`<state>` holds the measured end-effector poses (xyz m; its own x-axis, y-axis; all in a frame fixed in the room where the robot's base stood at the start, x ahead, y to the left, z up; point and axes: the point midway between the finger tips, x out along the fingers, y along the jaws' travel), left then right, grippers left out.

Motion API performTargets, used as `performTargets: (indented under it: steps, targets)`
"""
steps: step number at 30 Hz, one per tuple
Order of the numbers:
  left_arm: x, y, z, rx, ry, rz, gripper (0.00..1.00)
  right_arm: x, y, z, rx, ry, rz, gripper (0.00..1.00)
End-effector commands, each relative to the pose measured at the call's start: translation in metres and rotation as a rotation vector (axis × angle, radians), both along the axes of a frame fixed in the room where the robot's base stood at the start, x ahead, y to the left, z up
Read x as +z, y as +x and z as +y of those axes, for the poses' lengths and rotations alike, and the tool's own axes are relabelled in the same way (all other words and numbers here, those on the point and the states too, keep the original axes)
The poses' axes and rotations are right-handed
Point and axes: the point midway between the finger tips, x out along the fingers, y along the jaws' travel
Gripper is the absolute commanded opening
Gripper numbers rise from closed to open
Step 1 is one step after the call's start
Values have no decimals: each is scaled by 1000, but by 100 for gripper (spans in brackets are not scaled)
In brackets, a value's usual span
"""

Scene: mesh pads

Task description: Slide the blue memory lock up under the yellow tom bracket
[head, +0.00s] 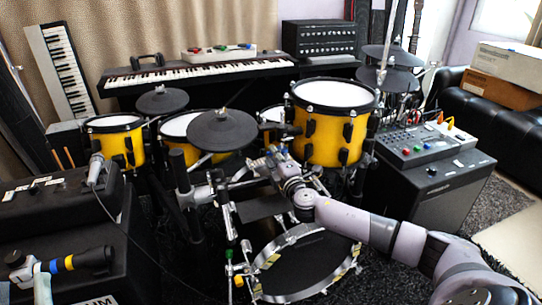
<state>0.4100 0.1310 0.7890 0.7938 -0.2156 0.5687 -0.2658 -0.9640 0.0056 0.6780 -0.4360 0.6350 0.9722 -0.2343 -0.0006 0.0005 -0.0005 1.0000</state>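The large yellow tom (329,138) stands right of centre in the head view. My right gripper (272,160) reaches in from the right, just left of this tom and below the black cymbal pad. The yellow tom bracket cannot be made out clearly against the yellow shells.
The black cymbal pad (222,130) hangs close left of the gripper. The bass drum (306,266) stands below my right forearm. A mixer (428,143) sits on a black amplifier at right. A rod with blue and yellow bands (62,264) lies on the black case at lower left.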

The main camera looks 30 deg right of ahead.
Motion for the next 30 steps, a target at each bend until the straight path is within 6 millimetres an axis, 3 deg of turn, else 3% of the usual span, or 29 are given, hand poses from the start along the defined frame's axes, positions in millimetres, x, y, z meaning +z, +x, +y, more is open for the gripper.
performTargets:
  steps: [6, 18, 30]
  targets:
    - [16, -14, 1, -7, -34, -117, 40, -1, 22, -5, -1, 0, -1, 30]
    - [21, -18, 2, -8, -43, -148, 40, 0, 27, -6, 1, 0, 0, 30]
    - [22, -18, 2, -7, -42, -148, 40, 0, 27, -6, 0, 0, 0, 3]
